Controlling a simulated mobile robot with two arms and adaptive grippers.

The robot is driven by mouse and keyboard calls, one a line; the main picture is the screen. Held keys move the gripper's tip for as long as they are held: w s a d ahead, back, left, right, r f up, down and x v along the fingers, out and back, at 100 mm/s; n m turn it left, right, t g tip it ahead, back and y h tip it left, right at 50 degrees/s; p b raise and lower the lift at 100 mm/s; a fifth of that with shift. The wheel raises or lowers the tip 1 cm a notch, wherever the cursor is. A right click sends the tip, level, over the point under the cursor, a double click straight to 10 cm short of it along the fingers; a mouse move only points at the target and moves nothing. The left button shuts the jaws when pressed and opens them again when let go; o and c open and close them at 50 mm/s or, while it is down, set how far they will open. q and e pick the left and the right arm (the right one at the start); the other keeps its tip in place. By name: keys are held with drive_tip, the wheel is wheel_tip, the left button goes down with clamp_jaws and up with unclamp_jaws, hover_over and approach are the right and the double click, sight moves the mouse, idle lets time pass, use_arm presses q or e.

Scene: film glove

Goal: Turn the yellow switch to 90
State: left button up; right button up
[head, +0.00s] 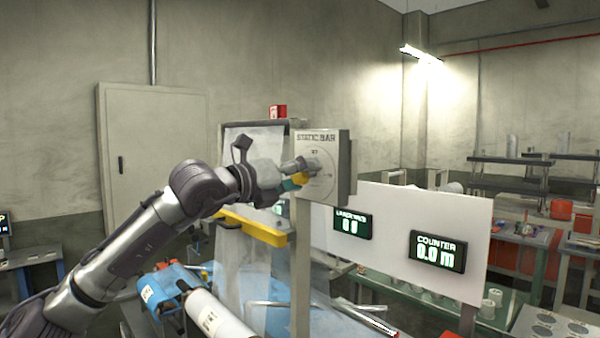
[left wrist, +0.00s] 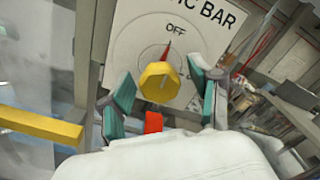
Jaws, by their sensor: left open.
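The yellow switch (left wrist: 159,82) is a faceted knob on the grey STATIC BAR box, and in the head view a small part of it (head: 299,178) shows at my fingers. In the left wrist view its red pointer is turned up toward the word OFF on the round dial (left wrist: 193,42). My left gripper (head: 301,173) is in front of the dial, its teal-padded fingers open on either side of the knob. I cannot tell whether either pad touches it. Most of the knob is hidden by the fingers in the head view. My right gripper is not in view.
The STATIC BAR box (head: 343,168) stands on a post. A yellow bar (head: 252,227) is below my left wrist. A white panel with a COUNTER display (head: 438,251) is to the right. Rolls (head: 215,318) lie below, and a grey cabinet (head: 150,150) is on the back wall.

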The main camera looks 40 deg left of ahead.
use_arm(q)
drive_tip(key=shift+c, duration=0.3)
drive_tip(key=c, duration=1.1)
drive_tip(key=shift+m, duration=0.3)
drive_tip(key=m, duration=0.8)
drive_tip(key=shift+m, duration=0.4)
drive_tip(key=m, duration=0.4)
drive_tip(key=shift+m, duration=2.2)
